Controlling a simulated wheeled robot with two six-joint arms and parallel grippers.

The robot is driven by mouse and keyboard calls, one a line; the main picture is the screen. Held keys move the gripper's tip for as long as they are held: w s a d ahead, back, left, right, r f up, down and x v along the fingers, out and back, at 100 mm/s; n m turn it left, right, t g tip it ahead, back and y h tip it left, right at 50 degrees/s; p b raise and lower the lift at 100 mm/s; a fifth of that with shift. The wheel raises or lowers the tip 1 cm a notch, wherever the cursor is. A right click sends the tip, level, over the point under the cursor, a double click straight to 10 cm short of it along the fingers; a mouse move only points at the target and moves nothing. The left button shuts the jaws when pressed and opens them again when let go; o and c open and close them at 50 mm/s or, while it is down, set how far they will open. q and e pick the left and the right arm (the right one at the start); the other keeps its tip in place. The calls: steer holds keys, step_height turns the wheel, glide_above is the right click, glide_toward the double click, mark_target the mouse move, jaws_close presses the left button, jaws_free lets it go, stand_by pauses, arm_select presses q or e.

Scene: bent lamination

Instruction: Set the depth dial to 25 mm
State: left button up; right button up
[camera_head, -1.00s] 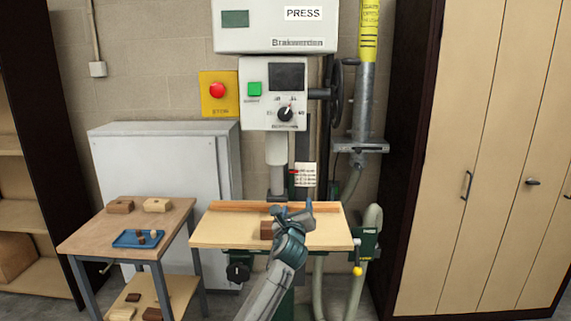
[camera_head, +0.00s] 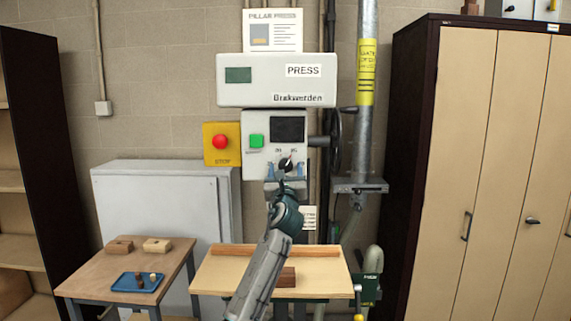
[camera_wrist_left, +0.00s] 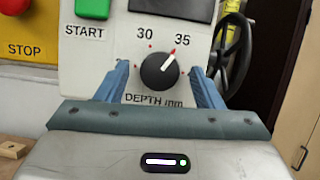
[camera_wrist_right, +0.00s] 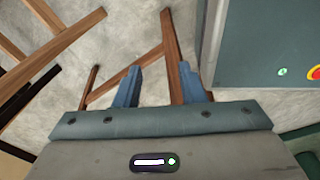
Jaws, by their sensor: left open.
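The depth dial (camera_head: 285,164) is a black round knob low on the press's white control panel (camera_head: 262,130). My right gripper (camera_wrist_right: 158,78) is open and empty, over the floor.
A green start button (camera_head: 256,141) and a red stop button (camera_head: 220,142) are left of the dial. Below, the press table (camera_head: 225,275) holds a wooden block (camera_head: 286,277). A handwheel (camera_wrist_left: 232,50) is to the right. A side table (camera_head: 85,280) stands left.

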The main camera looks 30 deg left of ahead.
arm_select(q)
steer(key=shift+w+a+r, duration=0.25)
steer(key=shift+w+a, duration=0.1)
steer(key=shift+w, duration=0.25)
steer(key=c, duration=1)
steer(key=shift+o, duration=0.2)
